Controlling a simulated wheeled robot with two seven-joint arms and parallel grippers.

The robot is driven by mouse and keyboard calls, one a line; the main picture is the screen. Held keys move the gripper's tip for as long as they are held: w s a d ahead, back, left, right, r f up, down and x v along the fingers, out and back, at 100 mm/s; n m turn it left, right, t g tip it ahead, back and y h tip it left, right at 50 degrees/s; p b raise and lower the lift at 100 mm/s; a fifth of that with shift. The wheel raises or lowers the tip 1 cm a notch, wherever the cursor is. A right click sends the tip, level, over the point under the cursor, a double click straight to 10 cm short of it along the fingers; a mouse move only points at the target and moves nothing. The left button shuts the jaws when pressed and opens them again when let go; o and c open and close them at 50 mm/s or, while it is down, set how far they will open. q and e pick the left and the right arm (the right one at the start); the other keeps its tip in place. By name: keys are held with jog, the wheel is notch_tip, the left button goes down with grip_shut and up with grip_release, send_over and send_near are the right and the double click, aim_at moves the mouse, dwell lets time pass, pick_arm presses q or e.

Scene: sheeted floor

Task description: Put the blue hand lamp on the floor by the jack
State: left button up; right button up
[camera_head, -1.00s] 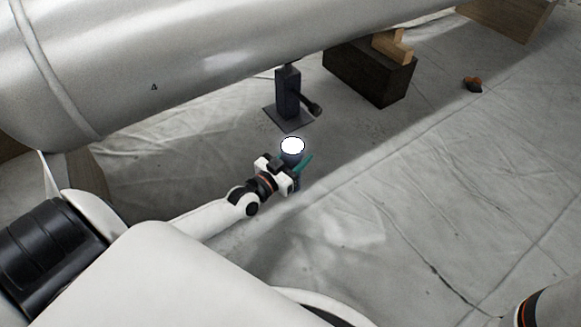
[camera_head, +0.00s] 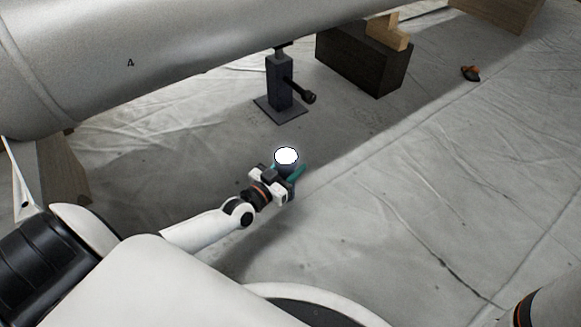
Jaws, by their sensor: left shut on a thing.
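The blue hand lamp (camera_head: 285,161) is upright in my left gripper (camera_head: 284,182), its round top glowing white. My left gripper is shut on the lamp's body, with a teal part sticking out to the right. I cannot tell whether the lamp's base touches the floor. The dark grey jack (camera_head: 280,84) stands on a square base plate beyond the lamp, under the big metal cylinder, with a black handle to its right. A clear gap of floor shows between lamp and jack. My right gripper is not in view; only part of my right arm shows at the lower right.
The large grey cylinder (camera_head: 170,50) spans the top left, low over the floor. A dark block (camera_head: 362,62) with a wooden piece (camera_head: 388,32) on it stands right of the jack. The sheeted floor (camera_head: 420,190) at right is clear.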

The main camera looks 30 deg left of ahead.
pick_arm(q)
jog(key=o, duration=1)
jog(key=shift+f, duration=0.1)
jog(key=shift+o, duration=0.2)
jog(key=shift+s+r, duration=0.2)
jog(key=shift+s, duration=0.05)
jog(key=s+a+p, duration=0.2)
jog(key=s+p, duration=0.4)
jog(key=s, duration=0.5)
jog(key=shift+s, duration=0.2)
jog(key=shift+f, duration=0.1)
